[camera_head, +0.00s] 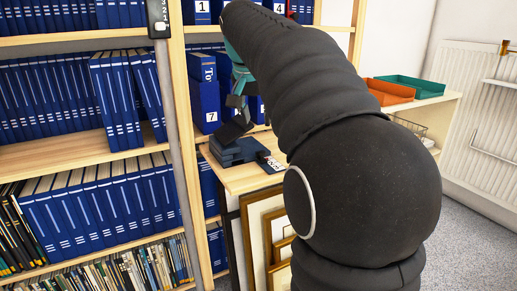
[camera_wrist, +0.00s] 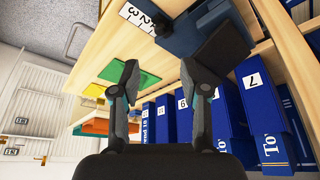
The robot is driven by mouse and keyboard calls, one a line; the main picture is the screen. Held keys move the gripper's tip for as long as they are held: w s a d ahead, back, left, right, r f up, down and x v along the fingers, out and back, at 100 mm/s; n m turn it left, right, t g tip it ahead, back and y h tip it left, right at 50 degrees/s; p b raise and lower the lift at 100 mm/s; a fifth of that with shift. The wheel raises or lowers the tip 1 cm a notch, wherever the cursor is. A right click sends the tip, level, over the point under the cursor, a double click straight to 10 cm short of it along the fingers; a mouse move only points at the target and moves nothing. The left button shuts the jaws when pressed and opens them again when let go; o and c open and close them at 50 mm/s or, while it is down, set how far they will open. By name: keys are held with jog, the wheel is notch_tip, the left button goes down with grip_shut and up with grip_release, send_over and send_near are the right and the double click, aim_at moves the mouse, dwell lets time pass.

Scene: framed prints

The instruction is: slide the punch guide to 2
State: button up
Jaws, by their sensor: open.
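The punch (camera_head: 228,149) is a dark blue-grey block on the wooden desktop below my gripper. A pale strip with black numbers (camera_head: 270,163) sticks out from its right side. In the wrist view the punch (camera_wrist: 190,32) is at the top, with the white number strip (camera_wrist: 137,20) to its left. A small black piece, perhaps the guide, sits where strip and punch meet; its exact setting is unclear. My gripper (camera_head: 238,113) is open and empty above the desk; both fingers show spread in the wrist view (camera_wrist: 168,72). The right finger overlaps the punch in that picture.
Blue numbered binders (camera_wrist: 262,98) stand in the shelf close to my gripper. A dark panel marked 3, 2, 1 (camera_head: 157,12) is on the shelf upright. Orange (camera_head: 388,91) and green (camera_head: 413,86) trays are at right. Framed prints (camera_head: 258,232) lean below the desktop.

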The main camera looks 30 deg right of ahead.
aim_at(262, 151)
jog(key=b+x, duration=0.1)
jog(key=x, duration=1.1)
jog(key=shift+r, duration=0.1)
grip_shut()
